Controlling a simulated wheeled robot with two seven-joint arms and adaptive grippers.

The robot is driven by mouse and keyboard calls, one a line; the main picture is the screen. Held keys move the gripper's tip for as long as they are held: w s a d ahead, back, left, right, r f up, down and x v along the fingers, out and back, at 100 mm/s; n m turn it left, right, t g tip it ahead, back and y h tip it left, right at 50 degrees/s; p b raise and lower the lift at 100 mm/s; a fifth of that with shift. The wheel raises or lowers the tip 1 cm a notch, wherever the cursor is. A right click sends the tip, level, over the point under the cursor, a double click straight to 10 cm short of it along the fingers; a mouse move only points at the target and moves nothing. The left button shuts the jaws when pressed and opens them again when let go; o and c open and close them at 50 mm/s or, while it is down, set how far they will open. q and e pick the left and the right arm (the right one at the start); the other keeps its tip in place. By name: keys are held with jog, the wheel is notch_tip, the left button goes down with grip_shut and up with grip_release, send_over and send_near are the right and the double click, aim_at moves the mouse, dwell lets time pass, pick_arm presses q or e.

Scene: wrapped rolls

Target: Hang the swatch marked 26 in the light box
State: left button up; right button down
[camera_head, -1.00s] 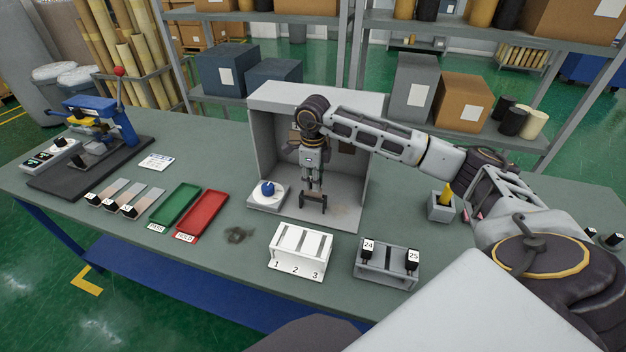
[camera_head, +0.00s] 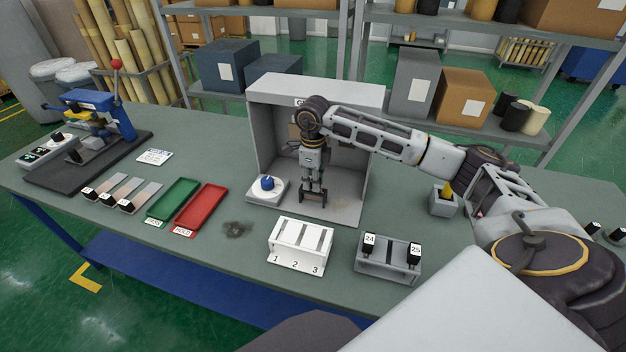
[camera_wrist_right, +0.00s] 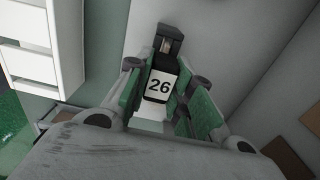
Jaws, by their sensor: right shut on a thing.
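My right gripper (camera_head: 313,192) reaches down inside the open-fronted grey light box (camera_head: 348,95), low over its floor. It is shut on the swatch marked 26 (camera_wrist_right: 160,86), also seen between the green-padded fingers of the right gripper (camera_wrist_right: 163,92) in the right wrist view. The swatch has a black holder with a white label facing the wrist camera. In the head view the swatch is too small and covered to make out. Whether it touches anything in the box I cannot tell. My left gripper is not in view.
A white rack (camera_head: 300,246) numbered 1 to 3 stands before the box. A grey rack (camera_head: 388,268) holds swatches 24 and 25. A blue-knobbed unit (camera_head: 267,187) sits at the box's left front. Green (camera_head: 174,201) and red (camera_head: 201,209) trays lie left.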

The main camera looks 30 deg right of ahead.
jog(key=shift+f+b, duration=0.3)
jog(key=shift+f, duration=0.2)
jog(key=c, duration=1.2)
grip_release()
jog(key=shift+o, duration=0.2)
notch_tip(320, 180, up, 12)
jog(key=shift+r, duration=0.2)
dwell(0.4)
notch_tip(320, 180, up, 9)
jog(key=p, duration=0.9)
